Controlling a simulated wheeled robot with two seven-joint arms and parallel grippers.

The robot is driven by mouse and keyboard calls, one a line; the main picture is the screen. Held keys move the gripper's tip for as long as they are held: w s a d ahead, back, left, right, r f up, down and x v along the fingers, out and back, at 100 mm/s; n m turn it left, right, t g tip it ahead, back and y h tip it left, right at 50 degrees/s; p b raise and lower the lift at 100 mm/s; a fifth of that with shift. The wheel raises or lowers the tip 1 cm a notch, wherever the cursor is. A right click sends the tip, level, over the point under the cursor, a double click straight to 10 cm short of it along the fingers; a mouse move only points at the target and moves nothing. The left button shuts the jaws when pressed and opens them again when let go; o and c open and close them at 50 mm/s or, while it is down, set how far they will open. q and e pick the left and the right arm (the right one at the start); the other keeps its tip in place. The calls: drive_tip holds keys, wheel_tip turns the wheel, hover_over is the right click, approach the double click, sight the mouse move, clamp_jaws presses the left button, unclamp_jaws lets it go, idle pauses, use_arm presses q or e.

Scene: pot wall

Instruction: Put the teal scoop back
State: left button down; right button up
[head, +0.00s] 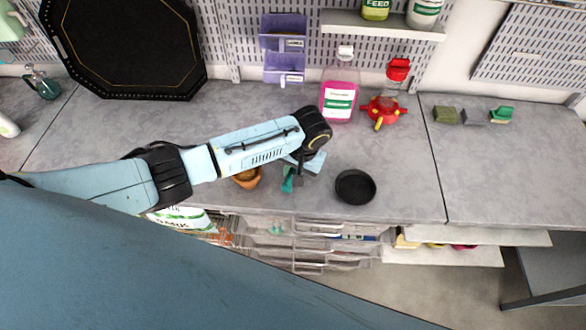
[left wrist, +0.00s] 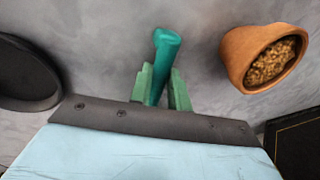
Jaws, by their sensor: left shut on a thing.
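My left gripper (head: 292,176) is over the grey bench near its front edge, its arm coming in from the left. In the left wrist view, its green fingers (left wrist: 161,90) are shut on the teal scoop (left wrist: 165,52). The scoop's rounded handle end points away from the gripper. In the head view the teal scoop (head: 287,184) shows only in part below the gripper. The rest of the scoop is hidden by the gripper. My right gripper is not in view.
A terracotta pot (left wrist: 240,55) of brown grains and a black saucer (head: 355,186) flank the gripper. Purple labelled wall bins (head: 283,42), a pink bottle (head: 339,98) and a red-topped sprayer (head: 386,105) are behind. The right-hand bench is mostly clear.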

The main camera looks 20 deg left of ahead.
use_arm(q)
drive_tip(key=shift+f, duration=0.2)
drive_tip(key=c, duration=1.2)
unclamp_jaws()
drive_tip(key=shift+c, duration=0.2)
drive_tip(key=v, duration=1.3)
drive_tip(key=shift+r, duration=0.2)
drive_tip(key=shift+s, duration=0.1)
